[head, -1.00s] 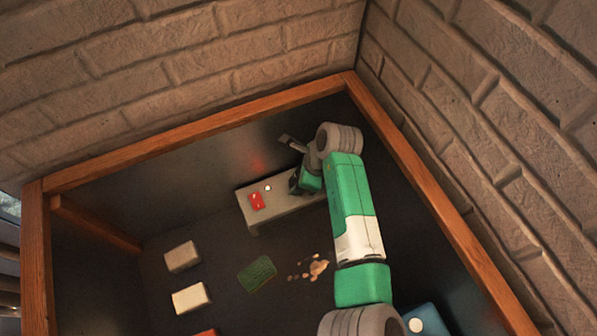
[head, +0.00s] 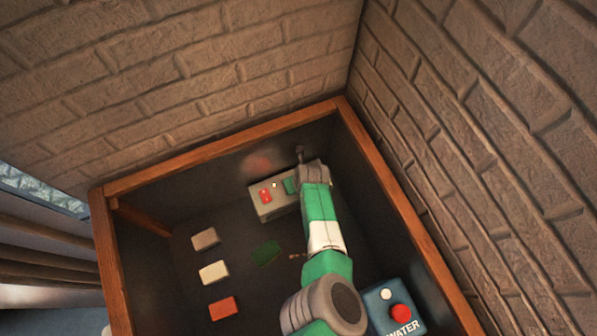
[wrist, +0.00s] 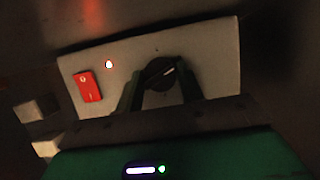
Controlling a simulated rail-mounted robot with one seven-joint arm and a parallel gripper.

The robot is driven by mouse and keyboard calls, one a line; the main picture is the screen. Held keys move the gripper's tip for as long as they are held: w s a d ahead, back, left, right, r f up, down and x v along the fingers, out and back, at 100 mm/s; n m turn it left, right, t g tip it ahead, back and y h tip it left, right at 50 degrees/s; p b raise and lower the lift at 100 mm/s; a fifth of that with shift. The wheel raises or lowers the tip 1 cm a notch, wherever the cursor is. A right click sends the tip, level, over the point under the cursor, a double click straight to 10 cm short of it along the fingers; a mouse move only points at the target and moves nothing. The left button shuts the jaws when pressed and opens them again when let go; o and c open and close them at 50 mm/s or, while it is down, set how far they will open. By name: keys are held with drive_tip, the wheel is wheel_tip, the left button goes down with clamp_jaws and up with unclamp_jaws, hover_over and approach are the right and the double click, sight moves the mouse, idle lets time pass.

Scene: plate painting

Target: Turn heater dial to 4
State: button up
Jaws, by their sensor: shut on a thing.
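The heater is a pale grey box (head: 262,212) at the back of the dark enclosure, and its front panel (wrist: 215,60) fills the middle of the wrist view. In the head view my gripper (head: 290,185) is at the box's right part.
Beige (head: 205,239), white (head: 214,272), red (head: 222,308) and green (head: 267,254) blocks lie on the dark floor. A blue box marked WATER (head: 378,302) with a red button stands at lower right. A wooden rim (head: 230,143) edges the enclosure.

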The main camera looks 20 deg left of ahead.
drive_tip(key=m+p, duration=0.1)
drive_tip(key=m, duration=0.1)
drive_tip(key=m+h+p, duration=0.1)
drive_tip(key=p, duration=0.1)
drive_tip(key=shift+s+a+r+m+t, duration=0.1)
drive_tip(key=shift+a+r+m+t, duration=0.05)
drive_tip(key=shift+m+t, duration=0.25)
drive_tip(key=m, duration=0.1)
drive_tip(key=m+h, duration=0.1)
drive_tip(key=shift+f+m, duration=0.25)
drive_tip(key=shift+m, duration=0.05)
drive_tip(key=m+h, duration=0.1)
drive_tip(key=m, duration=0.1)
drive_tip(key=m+h+b, duration=0.1)
drive_tip(key=m, duration=0.2)
drive_tip(key=shift+a+t, duration=0.2)
drive_tip(key=shift+t, duration=0.2)
drive_tip(key=m+b, duration=0.1)
drive_tip(key=m, duration=0.1)
drive_tip(key=m+h+b, duration=0.1)
drive_tip(key=m, duration=0.1)
drive_tip(key=shift+m+g+h+b, duration=0.3)
drive_tip(key=shift+g, duration=0.1)
drive_tip(key=shift+a+m, duration=0.1)
drive_tip(key=shift+m, duration=0.2)
drive_tip(key=o, duration=1)
drive_tip(key=shift+c, duration=0.2)
drive_tip(key=shift+r, duration=0.15)
